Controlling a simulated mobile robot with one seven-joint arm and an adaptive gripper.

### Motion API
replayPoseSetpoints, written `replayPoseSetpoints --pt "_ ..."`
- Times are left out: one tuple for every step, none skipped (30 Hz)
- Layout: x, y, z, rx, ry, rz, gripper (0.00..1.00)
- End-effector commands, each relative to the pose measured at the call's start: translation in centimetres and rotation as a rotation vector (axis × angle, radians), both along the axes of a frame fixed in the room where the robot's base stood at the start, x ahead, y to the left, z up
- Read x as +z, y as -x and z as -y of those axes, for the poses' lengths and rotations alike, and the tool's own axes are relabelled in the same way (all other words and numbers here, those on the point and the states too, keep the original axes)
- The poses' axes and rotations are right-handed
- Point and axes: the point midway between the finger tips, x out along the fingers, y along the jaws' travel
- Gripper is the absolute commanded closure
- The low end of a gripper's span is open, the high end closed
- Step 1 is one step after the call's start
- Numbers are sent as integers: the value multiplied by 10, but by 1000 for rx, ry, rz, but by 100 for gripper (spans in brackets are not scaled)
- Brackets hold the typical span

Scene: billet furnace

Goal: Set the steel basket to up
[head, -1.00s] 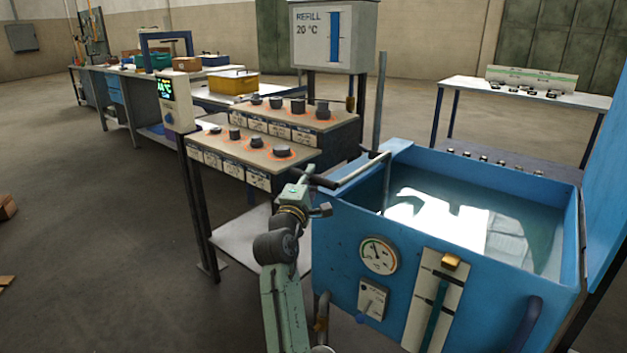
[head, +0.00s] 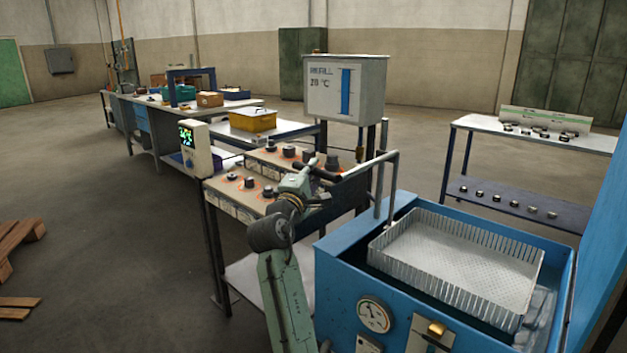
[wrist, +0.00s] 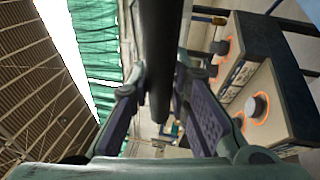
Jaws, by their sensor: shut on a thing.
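The steel basket (head: 455,258) is a shallow, light grey perforated tray. In the head view it stands at the top of the blue tank (head: 340,262), roughly level with the rim. A bent grey rod (head: 392,185) rises at its left and runs to a dark handle grip (head: 328,174). My gripper (head: 312,178) is at this grip, left of the tank and above its rim. In the wrist view the dark round bar (wrist: 160,60) runs between my two fingers, which are shut on it. The fingertips are partly hidden in the head view.
A rack with several black knobs (head: 290,150) stands close behind my gripper. A grey refill box (head: 345,90) rises behind it. A blue panel (head: 600,230) stands upright right of the tank. A gauge (head: 374,314) is on the tank front. The floor at left is mostly clear.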

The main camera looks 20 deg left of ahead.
Motion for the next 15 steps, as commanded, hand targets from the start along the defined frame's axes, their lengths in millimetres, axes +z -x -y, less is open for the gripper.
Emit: replayPoseSetpoints --pt "15 0 0 1 -2 4 100" --pt "18 0 0 1 -2 4 100" --pt "22 0 0 1 -2 4 100" --pt "24 0 0 1 -2 4 100" --pt "26 0 0 1 -2 4 100" --pt "28 0 0 1 -2 4 100" --pt "29 0 0 1 -2 4 100" --pt "30 0 0 1 -2 4 100" --pt "31 0 0 1 -2 4 100" --pt "31 0 0 1 -2 4 100" --pt "32 0 0 1 -2 4 100" --pt "32 0 0 2 -2 5 100" --pt "33 0 0 2 -2 6 100" --pt "33 0 0 2 -2 6 100" --pt "33 0 0 2 -2 7 100"
